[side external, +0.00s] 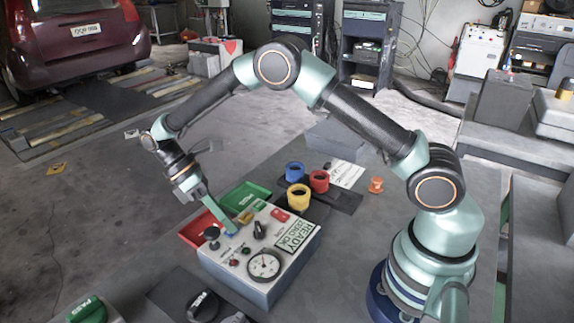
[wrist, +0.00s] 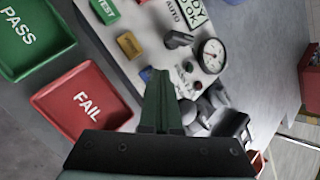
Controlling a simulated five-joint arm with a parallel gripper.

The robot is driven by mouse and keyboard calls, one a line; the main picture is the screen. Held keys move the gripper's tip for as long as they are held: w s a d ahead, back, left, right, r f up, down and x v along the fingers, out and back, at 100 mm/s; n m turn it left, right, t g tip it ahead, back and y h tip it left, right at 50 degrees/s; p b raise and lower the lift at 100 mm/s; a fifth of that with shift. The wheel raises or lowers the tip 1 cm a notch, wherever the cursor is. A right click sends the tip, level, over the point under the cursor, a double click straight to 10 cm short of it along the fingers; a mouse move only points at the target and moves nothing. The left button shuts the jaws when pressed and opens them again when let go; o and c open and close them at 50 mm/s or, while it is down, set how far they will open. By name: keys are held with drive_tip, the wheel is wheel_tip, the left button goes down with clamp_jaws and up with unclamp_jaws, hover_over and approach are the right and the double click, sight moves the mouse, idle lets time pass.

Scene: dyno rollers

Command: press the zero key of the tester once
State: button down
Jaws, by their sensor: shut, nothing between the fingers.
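The tester (side external: 215,262) is a light box with keys, knobs and a round dial on its sloped top. My gripper (side external: 233,231) is shut and empty, its green fingers pointing down at the panel's left part. In the wrist view the fingertips (wrist: 158,74) are right beside a blue key (wrist: 146,73), partly hidden by them; I cannot tell whether they touch it. A yellow key (wrist: 130,45) and a green TEST key (wrist: 104,10) lie further along the row. No zero label is readable on a key. The display (side external: 294,238) appears to read READY, ZERO OK.
A red FAIL tray (wrist: 82,98) and green PASS tray (wrist: 32,38) lie beside the tester. Dark knobs and a dial (side external: 264,265) stand on the panel near my fingers.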

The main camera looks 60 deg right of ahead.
drive_tip(key=shift+r, duration=0.8)
drive_tip(key=shift+r, duration=2.5)
wheel_tip(320, 180, up, 9)
drive_tip(key=m+t+y, duration=0.2)
drive_tip(key=m+t, duration=0.3)
hover_over(227, 230)
drive_tip(key=s+d, duration=0.3)
drive_tip(key=d, duration=0.1)
drive_tip(key=s+d+r+m+t, duration=0.2)
drive_tip(key=s+d+m+t, duration=0.3)
drive_tip(key=s+m+t, duration=0.1)
drive_tip(key=shift+s+d+r+t, duration=0.15)
drive_tip(key=shift+s+r+t, duration=0.15)
drive_tip(key=shift+t, duration=0.6)
